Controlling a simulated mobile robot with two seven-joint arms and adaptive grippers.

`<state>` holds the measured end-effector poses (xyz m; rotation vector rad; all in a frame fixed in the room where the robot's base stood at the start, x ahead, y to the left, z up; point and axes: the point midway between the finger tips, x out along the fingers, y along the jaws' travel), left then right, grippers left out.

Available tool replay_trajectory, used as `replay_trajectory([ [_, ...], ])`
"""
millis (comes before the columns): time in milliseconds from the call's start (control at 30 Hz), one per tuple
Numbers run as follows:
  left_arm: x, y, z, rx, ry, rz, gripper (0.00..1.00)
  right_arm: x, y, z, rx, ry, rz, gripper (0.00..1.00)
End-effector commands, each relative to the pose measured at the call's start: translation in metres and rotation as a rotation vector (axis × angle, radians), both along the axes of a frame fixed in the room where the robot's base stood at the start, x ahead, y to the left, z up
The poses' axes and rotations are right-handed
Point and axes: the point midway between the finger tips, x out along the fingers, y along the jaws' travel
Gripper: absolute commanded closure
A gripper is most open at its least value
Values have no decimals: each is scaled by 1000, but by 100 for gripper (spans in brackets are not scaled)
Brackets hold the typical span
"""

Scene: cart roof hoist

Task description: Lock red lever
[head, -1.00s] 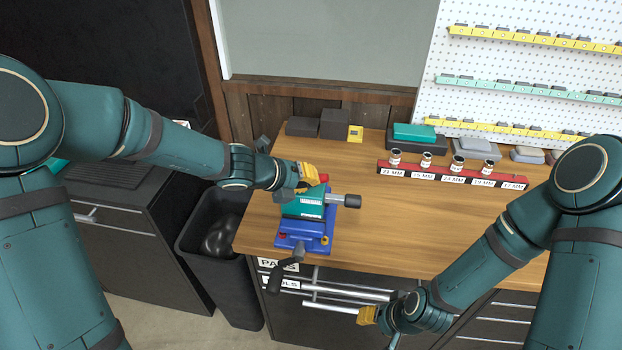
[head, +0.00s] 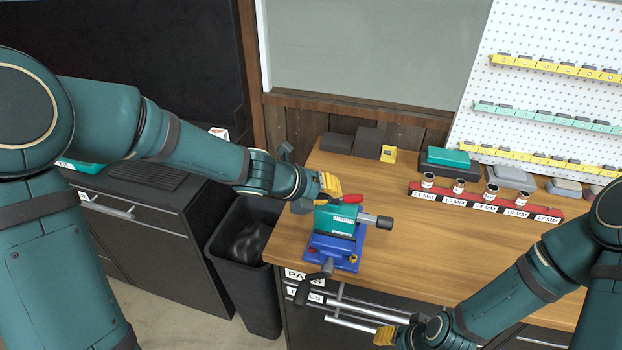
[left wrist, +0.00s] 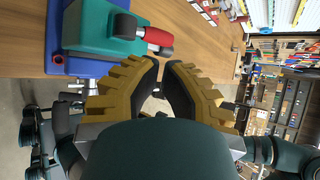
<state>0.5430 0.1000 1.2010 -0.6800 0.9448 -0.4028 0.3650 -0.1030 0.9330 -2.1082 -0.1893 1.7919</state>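The red lever (head: 352,198) is on the top of a teal clamp body (head: 335,220), which sits on a blue base (head: 333,250) at the bench's left front corner. My left gripper (head: 330,186) is just left of and above the lever. In the left wrist view the red lever (left wrist: 158,40) lies just beyond the fingertips (left wrist: 163,62), beside the teal body (left wrist: 90,28). The fingertips are nearly together with nothing seen between them. My right gripper (head: 384,336) is low in front of the drawers, with its fingers too small to read.
The wooden bench (head: 430,245) is clear right of the clamp. A red rack (head: 485,202) with several labelled sockets stands further back. A black grip (head: 384,222) sticks out right of the clamp. A dark bin (head: 245,260) stands left of the bench.

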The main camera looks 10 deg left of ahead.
Motion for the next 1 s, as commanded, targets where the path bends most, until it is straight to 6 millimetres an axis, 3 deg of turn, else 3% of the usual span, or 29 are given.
replay_trajectory([
  [200,-23,10,34,0,-5,-4,100,0,-1,-1,-1,1,-1,53],
  [400,-37,17,54,-1,-3,-2,100,0,0,0,0,0,-1,53],
  [1000,-44,20,63,-2,1,-3,100,0,0,0,0,0,-1,53],
])
